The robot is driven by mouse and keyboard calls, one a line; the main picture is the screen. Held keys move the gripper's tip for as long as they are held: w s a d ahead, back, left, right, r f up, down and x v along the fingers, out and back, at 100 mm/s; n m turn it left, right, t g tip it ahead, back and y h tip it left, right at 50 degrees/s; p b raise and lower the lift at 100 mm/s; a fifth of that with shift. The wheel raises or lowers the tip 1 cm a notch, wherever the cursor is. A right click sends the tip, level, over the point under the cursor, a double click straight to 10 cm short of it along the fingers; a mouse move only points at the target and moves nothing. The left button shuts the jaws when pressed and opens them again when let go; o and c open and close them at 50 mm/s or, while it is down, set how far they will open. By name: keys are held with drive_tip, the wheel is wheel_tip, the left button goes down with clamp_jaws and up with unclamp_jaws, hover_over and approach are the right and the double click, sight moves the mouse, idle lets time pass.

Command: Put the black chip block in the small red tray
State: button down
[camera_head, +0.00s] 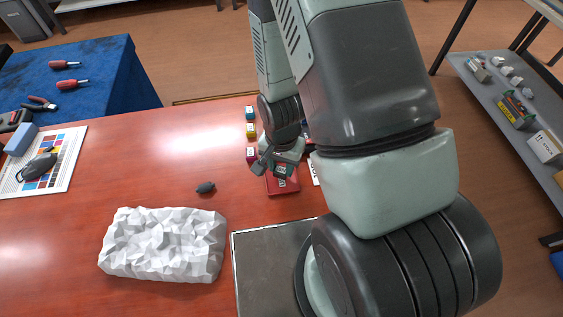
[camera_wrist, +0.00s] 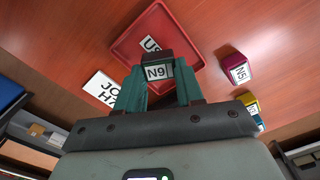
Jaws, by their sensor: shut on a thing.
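The black chip block (camera_wrist: 155,58) carries a white label reading N9 and is held between the two green fingers of my gripper (camera_wrist: 157,82). In the wrist view, the small red tray (camera_wrist: 180,38) lies just beyond the block, with a partly covered white label in it. In the head view, my gripper (camera_head: 277,162) is over the back part of the red tray (camera_head: 285,187). The block is hard to make out there. I cannot tell whether it touches the tray floor.
Magenta (camera_head: 251,155), yellow (camera_head: 251,131) and blue (camera_head: 250,113) blocks stand in a row left of my gripper. A white label card (camera_wrist: 103,88) lies beside the tray. A dark lump (camera_head: 205,188), white crumpled block (camera_head: 163,244) and grey plate (camera_head: 265,270) are nearer.

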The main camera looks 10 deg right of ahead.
drive_tip(key=shift+f, duration=0.55)
idle(1.0)
drive_tip(key=c, duration=0.6)
unclamp_jaws()
drive_tip(key=shift+r, duration=2.15)
